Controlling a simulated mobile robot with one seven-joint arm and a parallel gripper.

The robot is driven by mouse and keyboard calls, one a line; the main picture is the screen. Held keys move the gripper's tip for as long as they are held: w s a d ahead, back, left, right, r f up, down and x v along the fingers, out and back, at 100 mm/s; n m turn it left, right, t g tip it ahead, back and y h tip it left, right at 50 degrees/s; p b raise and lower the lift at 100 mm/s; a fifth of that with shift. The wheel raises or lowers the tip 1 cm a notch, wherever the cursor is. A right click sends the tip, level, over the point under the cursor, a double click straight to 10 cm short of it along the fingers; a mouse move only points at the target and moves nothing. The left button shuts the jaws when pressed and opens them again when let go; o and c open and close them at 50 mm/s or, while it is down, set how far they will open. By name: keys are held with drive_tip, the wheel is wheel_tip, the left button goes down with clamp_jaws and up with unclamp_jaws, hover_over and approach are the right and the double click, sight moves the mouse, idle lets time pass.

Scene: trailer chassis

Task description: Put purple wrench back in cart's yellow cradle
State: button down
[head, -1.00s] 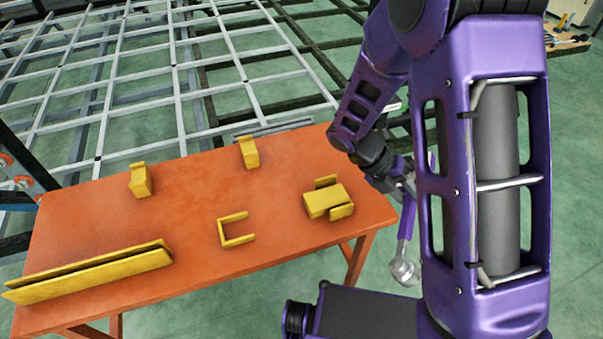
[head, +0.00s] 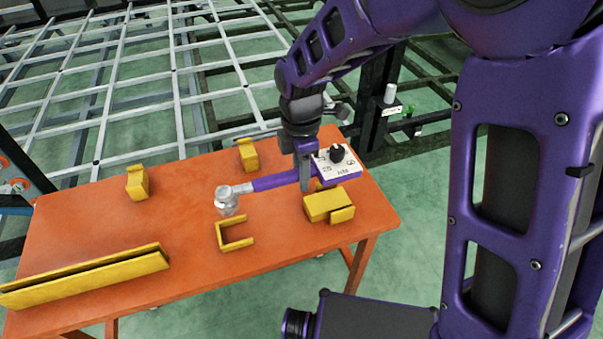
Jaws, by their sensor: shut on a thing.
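The purple wrench (head: 275,182) has a purple handle and a silver head (head: 228,199). My gripper (head: 305,180) is shut on the handle and holds the wrench roughly level above the orange cart (head: 185,235). The silver head points left, above and behind a U-shaped yellow bracket (head: 235,244). The handle end is behind my gripper, near a yellow block-shaped cradle (head: 328,205) at the cart's right. I cannot tell exactly how high the wrench is above these. Both yellow pieces look empty.
Two upright yellow brackets (head: 137,184) (head: 248,155) stand along the cart's back. A long yellow channel (head: 85,277) lies at the front left. The metal chassis frame (head: 180,68) is behind the cart. The cart's middle is clear.

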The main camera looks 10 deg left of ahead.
drive_tip(key=shift+r, duration=0.1)
drive_tip(key=shift+w+d+r+p, duration=0.1)
drive_tip(key=shift+r+p, duration=0.05)
drive_tip(key=shift+p, duration=0.2)
drive_tip(key=b, duration=0.7)
approach(302, 215)
drive_tip(key=shift+f, duration=2.7)
drive_tip(key=shift+p, duration=0.35)
drive_tip(key=shift+c, duration=0.2)
unclamp_jaws()
wheel_tip(302, 215, up, 8)
drive_tip(key=p, duration=0.7)
